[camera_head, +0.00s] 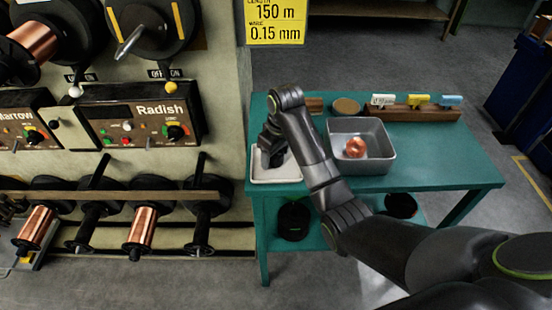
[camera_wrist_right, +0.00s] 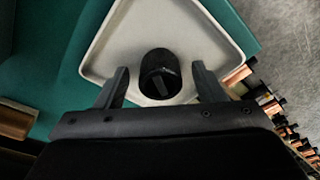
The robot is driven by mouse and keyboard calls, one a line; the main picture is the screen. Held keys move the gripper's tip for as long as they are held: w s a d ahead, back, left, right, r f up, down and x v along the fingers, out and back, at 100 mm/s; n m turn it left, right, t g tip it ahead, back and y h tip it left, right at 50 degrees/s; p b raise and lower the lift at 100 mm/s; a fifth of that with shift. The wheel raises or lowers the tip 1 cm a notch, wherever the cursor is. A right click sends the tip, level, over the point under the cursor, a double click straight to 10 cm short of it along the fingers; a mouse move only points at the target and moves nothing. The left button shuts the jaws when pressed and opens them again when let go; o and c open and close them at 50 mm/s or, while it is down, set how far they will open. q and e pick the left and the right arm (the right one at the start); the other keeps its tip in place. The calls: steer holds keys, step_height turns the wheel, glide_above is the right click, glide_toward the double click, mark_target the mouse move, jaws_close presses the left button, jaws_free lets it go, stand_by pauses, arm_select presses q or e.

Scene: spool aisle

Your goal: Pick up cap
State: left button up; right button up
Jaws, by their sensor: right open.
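A black cylindrical piece, likely the cap (camera_wrist_right: 160,74), sits in a white tray (camera_wrist_right: 105,48) in the right wrist view. The tray (camera_head: 290,175) stands at the left end of a teal table in the head view, where my gripper hides the cap. My right gripper (camera_head: 272,155) points down over the tray. In the wrist view, its open fingers (camera_wrist_right: 160,80) appear on either side of the cap. The cap looks free of both fingers; the exact height gap cannot be told. My left gripper is not in view.
On the teal table (camera_head: 445,165), a grey metal bin (camera_head: 375,180) holding a copper coil (camera_head: 355,147) stands right of the tray. A wooden holder (camera_head: 410,114) with coloured tags lies behind it. The spool machine (camera_head: 130,115) stands left of the table.

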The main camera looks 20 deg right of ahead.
steer(key=c, duration=1.2)
steer(key=shift+o, duration=0.2)
steer(key=shift+r, duration=0.1)
